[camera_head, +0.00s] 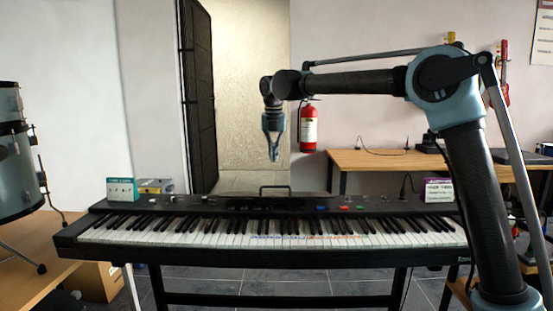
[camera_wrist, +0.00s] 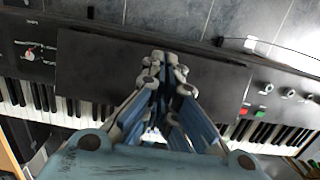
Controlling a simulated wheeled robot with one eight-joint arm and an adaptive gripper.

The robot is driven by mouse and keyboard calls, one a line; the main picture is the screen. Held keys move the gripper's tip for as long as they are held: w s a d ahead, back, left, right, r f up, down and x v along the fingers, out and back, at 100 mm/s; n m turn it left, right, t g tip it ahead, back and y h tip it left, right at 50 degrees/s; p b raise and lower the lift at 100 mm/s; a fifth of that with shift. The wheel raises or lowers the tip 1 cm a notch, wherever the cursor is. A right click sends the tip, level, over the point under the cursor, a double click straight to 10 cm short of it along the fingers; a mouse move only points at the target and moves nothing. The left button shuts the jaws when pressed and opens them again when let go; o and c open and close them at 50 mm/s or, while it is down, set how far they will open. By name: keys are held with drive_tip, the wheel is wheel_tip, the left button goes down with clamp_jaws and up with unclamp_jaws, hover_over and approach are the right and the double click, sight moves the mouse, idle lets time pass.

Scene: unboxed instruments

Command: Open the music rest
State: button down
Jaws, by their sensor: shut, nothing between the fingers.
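The music rest is a dark flat panel that lies folded down on the middle of the keyboard's top. It shows in the wrist view (camera_wrist: 95,62) and, seen edge-on, in the head view (camera_head: 245,201). A thin dark loop like a handle (camera_head: 275,187) stands up at the panel's back in the head view. My gripper (camera_head: 273,157) is shut and empty, pointing down in the air above the panel, apart from it. In the wrist view my fingertips (camera_wrist: 165,62) cover the panel's middle.
The keyboard (camera_head: 180,232) stands on a dark frame. Small boxes (camera_head: 123,189) (camera_head: 438,190) sit on its left and right ends. Knobs and coloured buttons (camera_head: 322,208) lie right of the panel. A wooden table (camera_head: 385,160) and a fire extinguisher (camera_head: 308,127) are behind. Air around my gripper is free.

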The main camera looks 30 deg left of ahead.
drive_tip(key=shift+s+a, duration=0.1)
drive_tip(key=shift+s, duration=0.1)
idle(1.1)
drive_tip(key=shift+r, duration=0.1)
